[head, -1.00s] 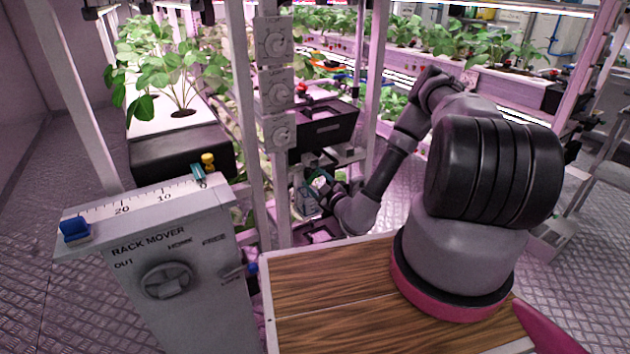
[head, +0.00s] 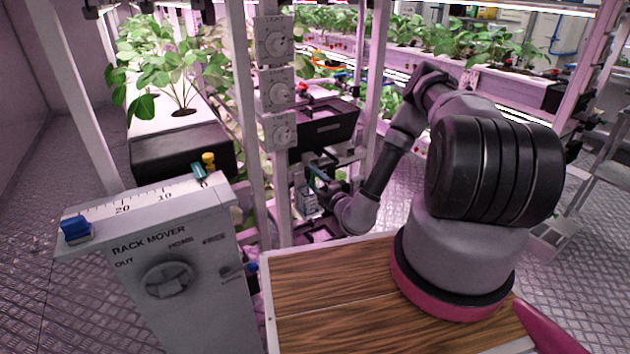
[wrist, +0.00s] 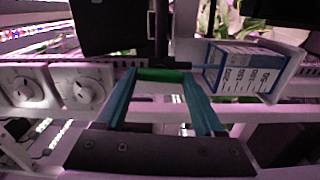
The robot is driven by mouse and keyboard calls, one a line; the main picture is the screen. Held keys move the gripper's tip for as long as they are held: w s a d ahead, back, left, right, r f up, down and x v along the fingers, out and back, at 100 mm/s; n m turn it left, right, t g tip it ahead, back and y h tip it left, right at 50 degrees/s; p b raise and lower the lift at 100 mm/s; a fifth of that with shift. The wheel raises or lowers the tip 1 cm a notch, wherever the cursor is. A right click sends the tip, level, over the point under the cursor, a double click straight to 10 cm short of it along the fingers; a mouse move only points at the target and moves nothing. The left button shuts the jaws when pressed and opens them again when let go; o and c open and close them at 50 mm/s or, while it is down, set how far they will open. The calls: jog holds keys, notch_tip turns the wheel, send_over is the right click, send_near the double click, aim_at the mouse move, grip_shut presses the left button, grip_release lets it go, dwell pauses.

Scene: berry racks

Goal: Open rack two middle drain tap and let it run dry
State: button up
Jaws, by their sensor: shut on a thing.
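In the wrist view the teal fingers of my gripper (wrist: 162,84) are shut on a green tap handle (wrist: 164,75), one finger at each end of it. The handle lies crosswise in the picture, below a dark pipe (wrist: 160,42) near a black tank (wrist: 108,24). In the head view my gripper (head: 315,172) is beneath the black tank (head: 328,128) on the middle rack, and the handle is too small to make out there. I cannot see any water running.
White dial boxes (head: 278,92) are stacked on the rack post left of my gripper. The rack mover box (head: 180,260) stands at front left. White posts and rails (wrist: 285,115) crowd the arm. Plants (head: 175,75) grow behind.

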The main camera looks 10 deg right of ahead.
jog(key=shift+s+f+n, duration=0.1)
jog(key=shift+n, duration=0.4)
jog(key=o, duration=1.4)
jog(key=v, duration=1)
jog(key=shift+s+d, duration=0.15)
jog(key=shift+s, duration=0.25)
